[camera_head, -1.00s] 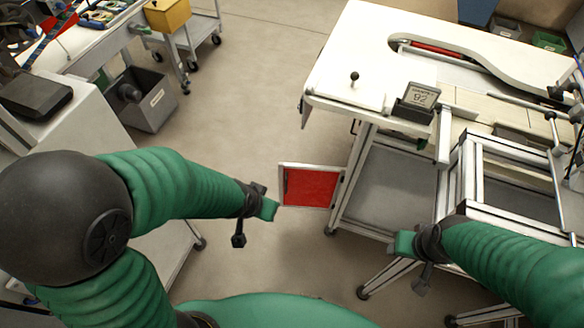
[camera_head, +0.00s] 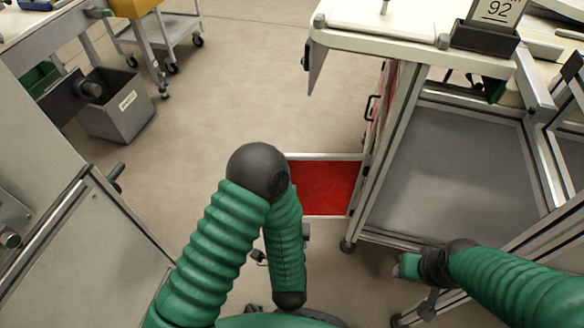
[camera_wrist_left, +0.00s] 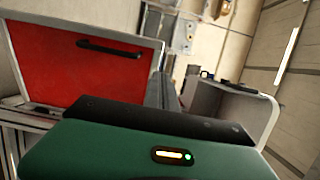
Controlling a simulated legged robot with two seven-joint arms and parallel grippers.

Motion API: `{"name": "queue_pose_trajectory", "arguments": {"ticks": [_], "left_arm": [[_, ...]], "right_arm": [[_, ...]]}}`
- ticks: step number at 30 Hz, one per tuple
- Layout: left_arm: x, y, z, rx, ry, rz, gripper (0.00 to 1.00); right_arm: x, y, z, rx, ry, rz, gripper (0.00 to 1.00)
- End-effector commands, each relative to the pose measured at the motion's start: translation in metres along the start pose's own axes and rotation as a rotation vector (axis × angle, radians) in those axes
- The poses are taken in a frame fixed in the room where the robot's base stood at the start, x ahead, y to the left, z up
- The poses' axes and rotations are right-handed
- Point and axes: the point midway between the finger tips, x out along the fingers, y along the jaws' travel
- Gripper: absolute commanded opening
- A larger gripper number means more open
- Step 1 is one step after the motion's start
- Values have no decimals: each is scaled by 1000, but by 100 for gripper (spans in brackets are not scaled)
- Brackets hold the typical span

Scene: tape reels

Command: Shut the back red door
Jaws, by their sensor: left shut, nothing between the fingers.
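A red door panel in a silver frame (camera_head: 325,188) stands swung out to the left from the side of the white-topped cart (camera_head: 400,31). A second red panel (camera_head: 376,112) with a black handle lies along the cart's side farther back. In the left wrist view a red panel with a black handle (camera_wrist_left: 80,70) fills the upper left; I cannot tell which panel it is. My left gripper (camera_wrist_left: 160,122) is shut and empty in front of it; in the head view my bent left arm mostly hides it. My right gripper (camera_head: 408,266) is beside the cart's lower frame, its jaws unclear.
The cart's silver legs and grey lower shelf (camera_head: 450,175) are on the right. A grey bin (camera_head: 118,105) and a wheeled trolley (camera_head: 165,35) stand back left. A grey cabinet (camera_head: 80,240) is at left. The floor between is clear.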

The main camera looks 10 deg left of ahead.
Motion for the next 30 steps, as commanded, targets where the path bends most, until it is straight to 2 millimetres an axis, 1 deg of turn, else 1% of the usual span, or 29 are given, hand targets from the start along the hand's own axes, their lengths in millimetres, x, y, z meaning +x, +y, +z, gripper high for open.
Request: {"name": "queue_pose_trajectory", "arguments": {"ticks": [1, 3, 6, 9, 13, 18, 30], "left_arm": [[12, 0, 3, -3, -9, -5, 0], [28, 2, 1, -4, -5, -7, 0], [50, 3, 1, -4, -4, -6, 0], [70, 4, 2, -3, -4, -6, 0], [89, 2, 0, -3, -1, -5, 0], [99, 0, 0, -1, 1, -3, 0], [101, -1, 0, -2, 8, -3, 0]], "right_arm": [[2, 0, 1, 0, 0, 0, 48], [11, 0, 3, 0, 0, 0, 48], [19, 0, 5, 0, -1, 0, 48], [28, 0, 7, 0, -1, 0, 48], [35, 0, 9, 0, -1, 0, 48], [37, 0, 9, 0, -1, 0, 48], [36, 0, 9, 0, -1, 0, 48]]}}
